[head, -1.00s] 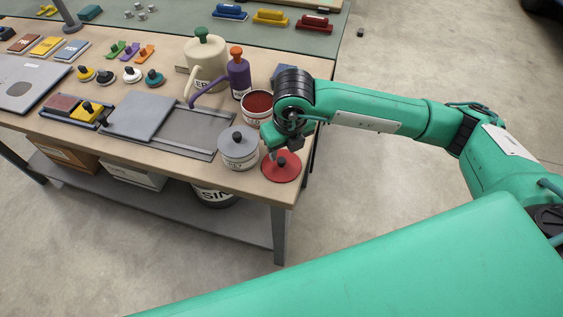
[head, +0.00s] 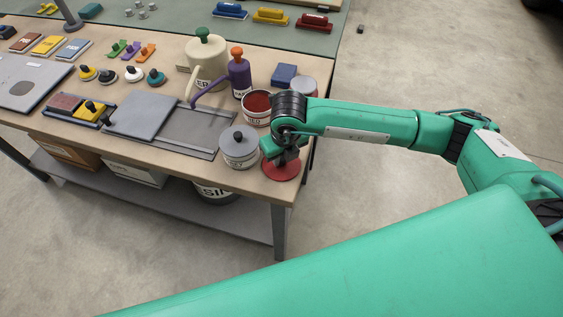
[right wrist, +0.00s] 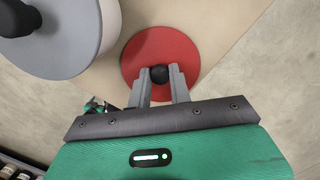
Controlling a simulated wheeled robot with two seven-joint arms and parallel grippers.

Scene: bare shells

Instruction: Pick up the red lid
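The red lid (head: 281,174), a flat disc with a black knob, lies on the workbench near its front right corner. The lid also shows in the right wrist view (right wrist: 150,46). My right gripper (head: 279,160) is right above it, pointing down. In the right wrist view the two fingers (right wrist: 160,82) stand apart on either side of the knob, with a small gap showing. The gripper's arm hides part of the lid in the head view. My left gripper is not in view.
A grey-lidded can (head: 239,150) stands close left of the red lid. An open can with red contents (head: 257,104) stands behind it. A purple bottle (head: 240,76) and a cream watering can (head: 208,62) are farther back. The workbench edge (head: 287,197) is close in front.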

